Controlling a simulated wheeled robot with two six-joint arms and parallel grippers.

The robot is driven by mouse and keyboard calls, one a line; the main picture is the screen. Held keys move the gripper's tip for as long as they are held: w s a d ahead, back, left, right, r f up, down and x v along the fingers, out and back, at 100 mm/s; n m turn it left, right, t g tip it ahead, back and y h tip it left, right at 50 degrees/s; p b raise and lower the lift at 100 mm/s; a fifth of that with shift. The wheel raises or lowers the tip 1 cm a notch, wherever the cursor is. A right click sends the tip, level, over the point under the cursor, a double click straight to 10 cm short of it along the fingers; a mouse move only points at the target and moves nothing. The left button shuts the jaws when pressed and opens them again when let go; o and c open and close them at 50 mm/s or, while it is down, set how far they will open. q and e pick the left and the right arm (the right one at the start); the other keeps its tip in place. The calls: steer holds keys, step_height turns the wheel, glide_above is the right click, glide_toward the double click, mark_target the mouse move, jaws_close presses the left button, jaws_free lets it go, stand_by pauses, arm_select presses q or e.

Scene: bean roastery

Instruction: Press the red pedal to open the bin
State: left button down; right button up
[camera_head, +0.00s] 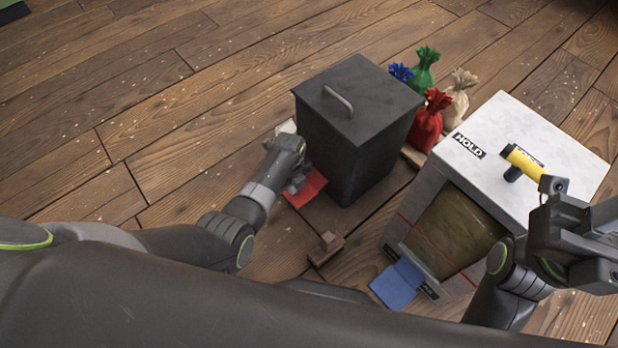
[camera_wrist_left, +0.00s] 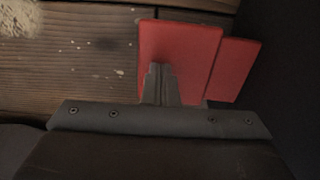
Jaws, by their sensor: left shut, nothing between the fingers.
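The bin (camera_head: 345,150) is a dark grey box with a flat lid and a metal handle on top. Its lid lies closed. The red pedal (camera_head: 309,191) sticks out low at the bin's left front side. My left gripper (camera_head: 297,180) is shut and empty, pointing down at the pedal and hiding part of it. In the left wrist view, the shut fingers (camera_wrist_left: 160,84) overlap the red pedal (camera_wrist_left: 190,48); I cannot tell whether they touch it. My right gripper (camera_head: 575,235) is at the right, in front of the white box, its fingertips unclear.
A white box (camera_head: 480,165) marked HOLD, with a yellow handle (camera_head: 524,162) on top and a blue pedal (camera_head: 398,284), stands right of the bin. Several small coloured sacks (camera_head: 429,118) sit behind. A small brown block (camera_head: 326,247) lies in front. The left floor is clear.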

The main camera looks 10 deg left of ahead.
arm_select(q)
steer(key=shift+f+b, duration=0.65)
steer(key=shift+f, duration=0.4)
steer(key=shift+s, duration=0.1)
step_height(320, 180, up, 9)
steer(key=p, duration=1)
